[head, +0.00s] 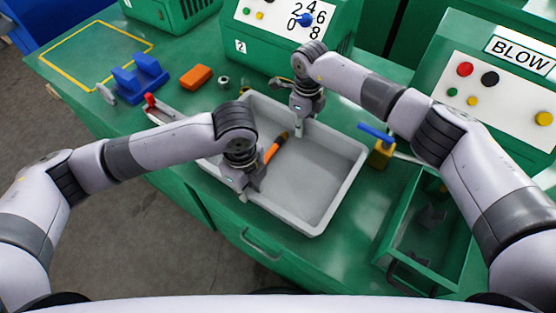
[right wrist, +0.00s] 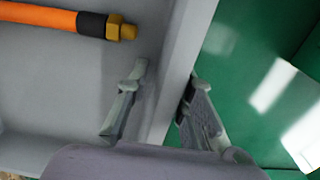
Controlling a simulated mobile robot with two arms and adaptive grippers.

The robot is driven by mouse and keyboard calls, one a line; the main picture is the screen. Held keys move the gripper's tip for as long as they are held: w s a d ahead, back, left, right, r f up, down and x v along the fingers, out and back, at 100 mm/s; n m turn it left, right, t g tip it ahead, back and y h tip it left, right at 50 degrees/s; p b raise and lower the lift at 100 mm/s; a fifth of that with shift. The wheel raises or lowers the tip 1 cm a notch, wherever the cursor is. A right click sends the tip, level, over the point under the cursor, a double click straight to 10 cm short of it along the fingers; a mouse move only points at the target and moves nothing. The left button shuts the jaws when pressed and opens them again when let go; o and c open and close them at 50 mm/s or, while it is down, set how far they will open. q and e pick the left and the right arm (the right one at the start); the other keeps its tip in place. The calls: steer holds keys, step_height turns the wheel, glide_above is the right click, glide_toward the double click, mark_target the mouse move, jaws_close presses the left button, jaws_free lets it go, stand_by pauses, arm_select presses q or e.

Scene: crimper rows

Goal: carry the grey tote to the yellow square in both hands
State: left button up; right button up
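The grey tote (head: 315,188) sits on the green bench in the middle of the head view. An orange hose with a black collar and brass end (right wrist: 65,18) lies inside it; it also shows in the head view (head: 274,149). My right gripper (right wrist: 163,85) is open at the tote's far wall, one finger inside and one outside, with gaps beside the wall. It also shows in the head view (head: 298,128). My left gripper (head: 250,190) is at the tote's near left wall; its finger gap is unclear. The yellow square (head: 92,55) is an outline at the bench's far left and looks empty.
A blue block holder (head: 138,80), an orange block (head: 196,77) and a red-handled tool (head: 152,105) lie between tote and square. A yellow block with a blue handle (head: 381,152) stands right of the tote. An open green drawer (head: 385,240) is at the front right.

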arm_select(q)
jaws_close()
arm_select(e)
jaws_close()
steer(key=shift+w+r, duration=0.1)
